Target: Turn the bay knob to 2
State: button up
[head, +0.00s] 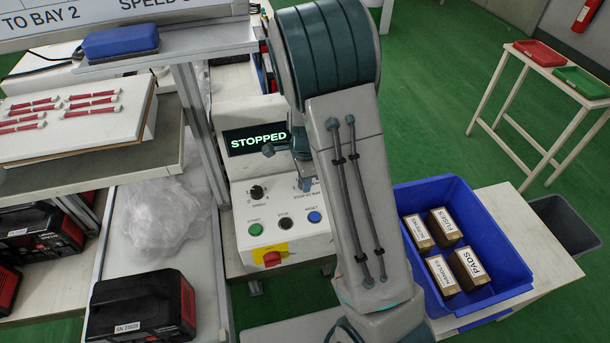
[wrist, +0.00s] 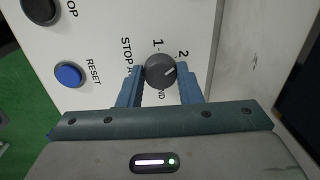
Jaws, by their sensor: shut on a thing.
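The bay knob (wrist: 160,70) is a round dark grey dial on the white panel in the wrist view. My gripper (wrist: 160,74) is shut on it, one blue finger on each side. In the head view my arm and gripper hide the knob, above the partly visible STOP AT BAY label (head: 306,189).
The control panel also has a speed knob (head: 257,192), green start (head: 255,229), black stop (head: 285,224) and blue reset (head: 314,216) buttons, and a red switch (head: 272,259). The display (head: 257,140) reads STOPPED. A blue crate (head: 505,225) with boxes stands right of my arm.

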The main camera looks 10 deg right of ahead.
jog(key=shift+m, duration=0.6)
jog(key=shift+w, duration=0.1)
jog(key=o, duration=1)
jog(key=shift+c, duration=0.2)
notch_tip(320, 180, up, 14)
jog(key=s, duration=0.1)
jog(key=s+r+n+t, duration=0.1)
jog(key=s+r+n, duration=0.2)
jog(key=s+n, duration=0.6)
jog(key=s+r+n+t, duration=0.2)
jog(key=s+r+n, duration=0.1)
jog(key=s+n, duration=0.7)
jog(key=shift+s+d+r, duration=0.15)
jog(key=shift+s+r, duration=0.15)
jog(key=shift+s, duration=0.6)
